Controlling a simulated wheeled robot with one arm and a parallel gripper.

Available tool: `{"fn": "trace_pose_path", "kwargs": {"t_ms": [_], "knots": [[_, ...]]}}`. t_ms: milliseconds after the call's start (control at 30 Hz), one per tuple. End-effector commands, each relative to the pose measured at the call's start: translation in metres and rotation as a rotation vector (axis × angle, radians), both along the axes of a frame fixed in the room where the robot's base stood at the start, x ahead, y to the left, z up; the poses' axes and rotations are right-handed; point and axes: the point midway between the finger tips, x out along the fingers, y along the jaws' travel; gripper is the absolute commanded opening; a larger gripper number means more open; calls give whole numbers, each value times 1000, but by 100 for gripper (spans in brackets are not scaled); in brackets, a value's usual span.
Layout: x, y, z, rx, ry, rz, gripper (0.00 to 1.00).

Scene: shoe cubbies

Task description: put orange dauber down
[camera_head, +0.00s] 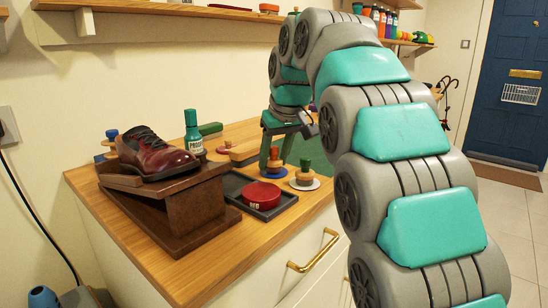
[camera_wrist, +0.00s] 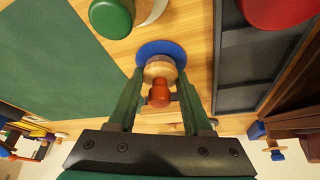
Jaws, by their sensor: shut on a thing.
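The orange dauber has an orange-brown knob (camera_head: 274,154) and a round wooden body; it also shows in the wrist view (camera_wrist: 159,93). My gripper (camera_wrist: 160,78) is shut on it, with a green finger on each side; in the head view my gripper (camera_head: 274,150) reaches down over the counter. The dauber is upright over a round blue disc (camera_wrist: 150,48), which also shows in the head view (camera_head: 268,173). Its base is at or just above the disc; I cannot tell whether they touch.
A green-knobbed dauber (camera_head: 304,167) stands close by on a white disc. A dark tray (camera_head: 232,184) with a round red tin (camera_head: 261,195) lies beside the blue disc. A shoe (camera_head: 155,155) rests on a brown stand (camera_head: 195,205). A green bottle (camera_head: 193,133) stands behind. A green mat (camera_wrist: 50,70) is mostly clear.

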Motion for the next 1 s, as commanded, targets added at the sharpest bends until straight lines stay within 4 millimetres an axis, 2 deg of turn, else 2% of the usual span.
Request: {"fn": "trace_pose_path", "kwargs": {"t_ms": [333,367,600,1000], "knots": [[0,0,-5,0,2,0,0],[0,0,-4,0,2,0,52],[0,0,-3,0,1,0,79],[-1,0,3,0,0,0,80]]}}
